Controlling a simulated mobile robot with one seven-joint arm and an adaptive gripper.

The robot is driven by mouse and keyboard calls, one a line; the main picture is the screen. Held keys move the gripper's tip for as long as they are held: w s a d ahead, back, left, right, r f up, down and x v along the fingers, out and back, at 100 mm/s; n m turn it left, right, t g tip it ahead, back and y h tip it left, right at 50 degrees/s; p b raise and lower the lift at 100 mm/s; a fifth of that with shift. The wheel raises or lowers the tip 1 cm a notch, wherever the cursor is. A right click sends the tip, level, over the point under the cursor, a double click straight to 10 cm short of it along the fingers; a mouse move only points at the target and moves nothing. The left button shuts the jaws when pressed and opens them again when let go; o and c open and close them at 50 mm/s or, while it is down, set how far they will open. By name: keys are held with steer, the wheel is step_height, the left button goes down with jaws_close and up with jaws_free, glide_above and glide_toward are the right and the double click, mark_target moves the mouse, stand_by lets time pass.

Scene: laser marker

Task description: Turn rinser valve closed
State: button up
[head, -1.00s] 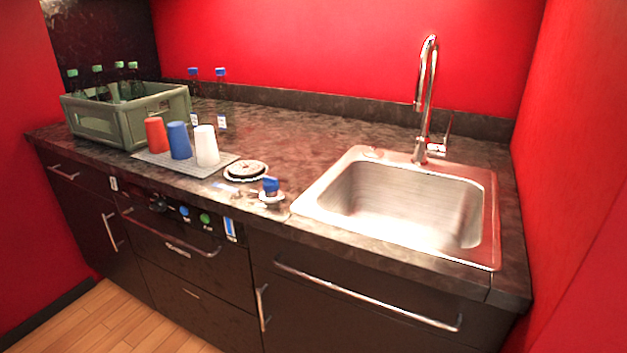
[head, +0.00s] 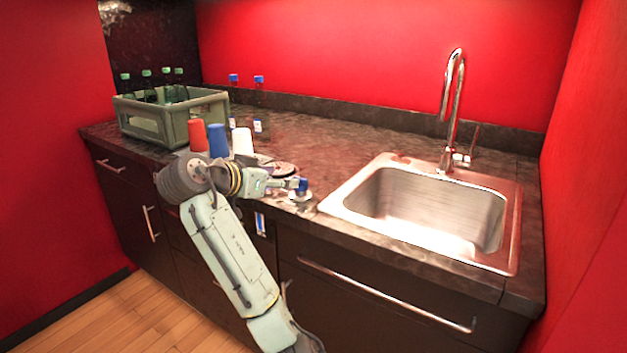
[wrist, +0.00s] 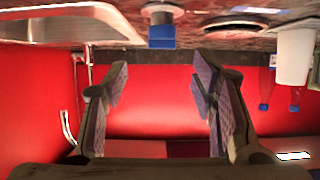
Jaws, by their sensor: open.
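The rinser valve is a small blue knob (head: 302,185) on a pale round base, on the counter left of the sink. In the wrist view, which is upside down, the blue knob (wrist: 161,37) shows at top centre, ahead of and roughly centred between my fingers. My gripper (head: 288,184) is at the knob's left in the head view, near counter height. In the wrist view my gripper (wrist: 162,78) is open, with nothing between its two pads. I cannot tell from the head view whether a finger touches the knob.
The round rinser plate (head: 283,169) lies behind my gripper. Red (head: 198,136), blue (head: 218,140) and white (head: 242,142) cups stand farther left, by a green crate (head: 146,121) of bottles. Two blue-capped bottles (head: 258,92) stand behind. The sink (head: 340,195) is at the right.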

mark_target(300, 178)
steer(key=p+x, duration=0.2)
steer(key=x, duration=0.8)
steer(key=shift+a+f, duration=0.1)
steer(key=shift+a, duration=0.05)
steer(key=shift+c, duration=0.3)
steer(key=c, duration=1.1)
